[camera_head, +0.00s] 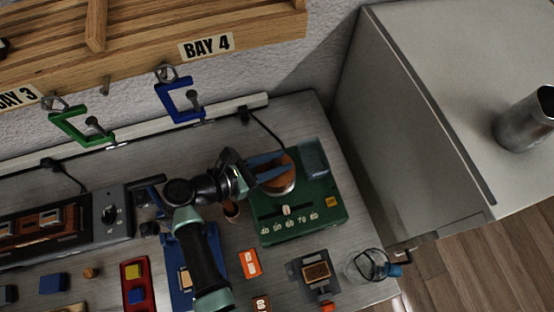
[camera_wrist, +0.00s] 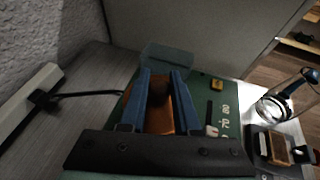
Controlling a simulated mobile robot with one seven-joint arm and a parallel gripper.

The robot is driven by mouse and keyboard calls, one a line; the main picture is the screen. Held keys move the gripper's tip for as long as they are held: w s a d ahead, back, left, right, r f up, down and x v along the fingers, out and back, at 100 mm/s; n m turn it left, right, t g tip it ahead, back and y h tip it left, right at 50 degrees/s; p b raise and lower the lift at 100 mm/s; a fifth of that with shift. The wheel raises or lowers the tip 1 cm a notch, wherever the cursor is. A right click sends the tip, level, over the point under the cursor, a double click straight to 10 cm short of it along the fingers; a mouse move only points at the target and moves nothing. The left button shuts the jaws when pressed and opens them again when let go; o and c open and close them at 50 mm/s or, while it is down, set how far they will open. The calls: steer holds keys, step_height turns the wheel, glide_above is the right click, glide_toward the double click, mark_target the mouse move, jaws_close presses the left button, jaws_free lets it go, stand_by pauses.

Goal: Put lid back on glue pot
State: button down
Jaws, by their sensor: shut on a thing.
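My gripper (camera_head: 272,168) is over the round copper-brown lid (camera_head: 284,184) at the glue pot on the green heater box (camera_head: 300,215). In the wrist view my gripper (camera_wrist: 163,80) has its two blue fingers on either side of a dark brown knob, with the orange-brown lid (camera_wrist: 160,121) showing between them. The gripper is shut on the lid by this knob. A pale metal rim of the glue pot (camera_head: 283,194) shows just under the lid's edge. The rest of the pot is hidden, and I cannot tell whether the lid is seated or slightly above it.
A glass jar (camera_head: 366,266) stands at the bench's right edge, near a small dark stand (camera_head: 316,272). A grey-blue translucent block (camera_head: 313,156) sits at the heater's back corner. Green (camera_head: 80,128) and blue (camera_head: 180,102) clamps hang behind. A grey cabinet (camera_head: 400,110) stands right.

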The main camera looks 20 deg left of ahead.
stand_by(0.3)
steer(key=c, duration=0.5)
jaws_free()
steer(key=shift+c, duration=0.2)
steer(key=shift+o, duration=0.2)
steer(key=o, duration=0.4)
steer(key=shift+o, duration=0.2)
steer(key=shift+r+p, duration=2.55)
steer(key=shift+r, duration=0.9)
